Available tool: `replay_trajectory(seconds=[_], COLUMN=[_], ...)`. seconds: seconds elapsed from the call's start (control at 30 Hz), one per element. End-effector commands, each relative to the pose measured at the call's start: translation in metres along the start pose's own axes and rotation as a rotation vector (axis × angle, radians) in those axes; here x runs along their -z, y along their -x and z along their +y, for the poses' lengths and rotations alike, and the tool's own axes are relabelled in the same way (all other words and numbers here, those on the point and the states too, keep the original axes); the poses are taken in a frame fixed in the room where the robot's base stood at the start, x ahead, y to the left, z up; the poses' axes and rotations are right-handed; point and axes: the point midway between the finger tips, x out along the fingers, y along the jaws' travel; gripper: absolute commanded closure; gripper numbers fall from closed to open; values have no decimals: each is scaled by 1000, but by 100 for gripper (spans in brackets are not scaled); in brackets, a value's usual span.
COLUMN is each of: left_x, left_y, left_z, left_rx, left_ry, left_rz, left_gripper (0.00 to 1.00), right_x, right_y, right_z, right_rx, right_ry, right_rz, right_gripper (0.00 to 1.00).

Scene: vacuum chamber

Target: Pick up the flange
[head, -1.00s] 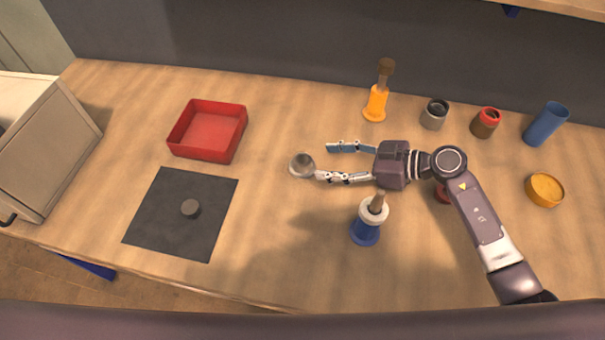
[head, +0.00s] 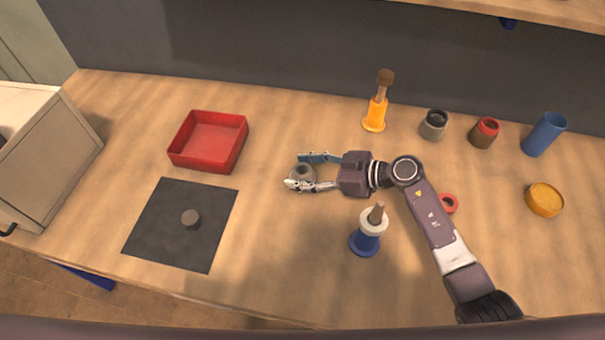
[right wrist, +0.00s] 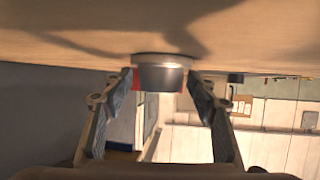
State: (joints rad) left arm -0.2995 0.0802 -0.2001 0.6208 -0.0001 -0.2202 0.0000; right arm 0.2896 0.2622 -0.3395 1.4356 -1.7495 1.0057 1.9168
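My right gripper (head: 299,171) is open, with one finger on the far side of the flange and one on the near side. In the right wrist view the fingertips (right wrist: 163,83) flank it; I cannot tell whether either touches it. The near finger hides part of it. My left gripper is not in view.
A red tray (head: 238,152) and a dark mat (head: 160,225) with a small dark cylinder lie left. A blue stand with a white ring (head: 365,243) is close to my right arm. A yellow stand (head: 376,115), cups and a yellow dish (head: 545,200) stand behind and right.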

Motion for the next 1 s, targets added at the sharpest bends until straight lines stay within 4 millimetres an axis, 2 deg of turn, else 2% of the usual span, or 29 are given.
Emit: replay_trajectory(seconds=[0.03, 0.43, 0.77, 0.87, 1.0], left_x=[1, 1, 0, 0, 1], left_y=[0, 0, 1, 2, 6], left_z=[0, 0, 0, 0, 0], left_rx=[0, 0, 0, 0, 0], left_ry=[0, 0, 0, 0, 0], left_rz=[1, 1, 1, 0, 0], left_gripper=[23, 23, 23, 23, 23], right_x=[0, -1, 4, 11, 32], right_y=[0, 0, 2, 6, 14], right_z=[0, 0, 0, 1, 0], right_rx=[0, 0, 0, -1, -1], right_ry=[0, -1, 1, 3, 6], right_rz=[0, -1, 0, 0, 0], right_gripper=[53, 97, 97, 97, 97])
